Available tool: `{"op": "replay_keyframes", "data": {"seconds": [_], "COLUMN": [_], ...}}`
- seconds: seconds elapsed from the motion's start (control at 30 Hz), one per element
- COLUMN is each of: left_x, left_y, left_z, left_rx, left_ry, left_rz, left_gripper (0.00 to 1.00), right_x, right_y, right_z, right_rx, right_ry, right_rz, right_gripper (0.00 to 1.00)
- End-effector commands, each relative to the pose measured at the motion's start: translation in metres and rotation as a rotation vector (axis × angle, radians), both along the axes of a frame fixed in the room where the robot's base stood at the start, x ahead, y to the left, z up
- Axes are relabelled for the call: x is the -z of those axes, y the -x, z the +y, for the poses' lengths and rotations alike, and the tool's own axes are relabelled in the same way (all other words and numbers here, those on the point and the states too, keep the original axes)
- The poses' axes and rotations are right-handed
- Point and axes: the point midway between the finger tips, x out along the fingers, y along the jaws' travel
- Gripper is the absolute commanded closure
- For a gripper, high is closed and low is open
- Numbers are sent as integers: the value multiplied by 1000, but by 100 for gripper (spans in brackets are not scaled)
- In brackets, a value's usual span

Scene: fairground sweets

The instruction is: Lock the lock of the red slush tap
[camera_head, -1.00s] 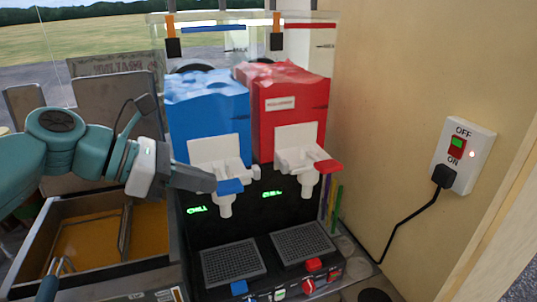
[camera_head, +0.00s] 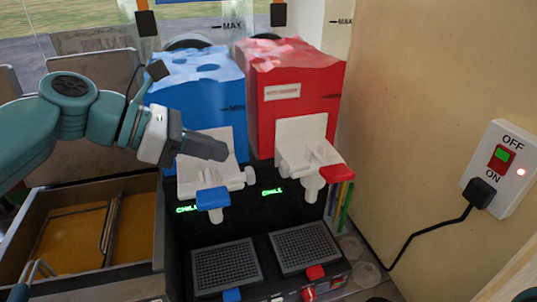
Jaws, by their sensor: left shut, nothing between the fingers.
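The red slush tap (camera_head: 303,150) is a white fitting on the front of the red slush tank (camera_head: 300,95), with a red lever (camera_head: 336,173) sticking out to the right and a white spout below. I cannot make out its lock or whether it is locked. My left gripper (camera_head: 222,150) is shut and empty. It comes in from the left in front of the white plate of the blue slush tap (camera_head: 207,170), above its blue lever (camera_head: 212,198), and hides part of that plate. It is apart from the red tap, to its left. My right gripper is not in view.
Drip grilles (camera_head: 306,247) lie below the taps, with red and blue controls at the front. A wall switch (camera_head: 503,158) with a plugged-in cable is at right. A steel bin (camera_head: 75,240) with an orange bottom is at left. Coloured straws (camera_head: 341,205) stand right of the machine.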

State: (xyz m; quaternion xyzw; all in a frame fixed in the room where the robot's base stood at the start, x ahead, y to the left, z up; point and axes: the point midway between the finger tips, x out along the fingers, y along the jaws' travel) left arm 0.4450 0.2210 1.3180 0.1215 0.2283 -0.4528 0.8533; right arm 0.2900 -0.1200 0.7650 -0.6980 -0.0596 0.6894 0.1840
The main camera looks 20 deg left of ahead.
Motion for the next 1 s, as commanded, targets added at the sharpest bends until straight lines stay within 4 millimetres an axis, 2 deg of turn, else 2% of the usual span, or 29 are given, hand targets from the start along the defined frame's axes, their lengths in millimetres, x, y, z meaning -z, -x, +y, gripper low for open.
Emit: {"op": "replay_keyframes", "data": {"seconds": [0.53, 1.0], "left_x": [2, 41], "left_y": [3, -38], "left_z": [-5, -62], "left_rx": [3, 4], "left_ry": [1, 1], "left_rz": [1, 2], "left_gripper": [100, 100], "right_x": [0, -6], "right_y": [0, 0], "right_z": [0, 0], "right_rx": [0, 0], "right_ry": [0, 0], "right_rz": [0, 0], "right_gripper": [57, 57]}}
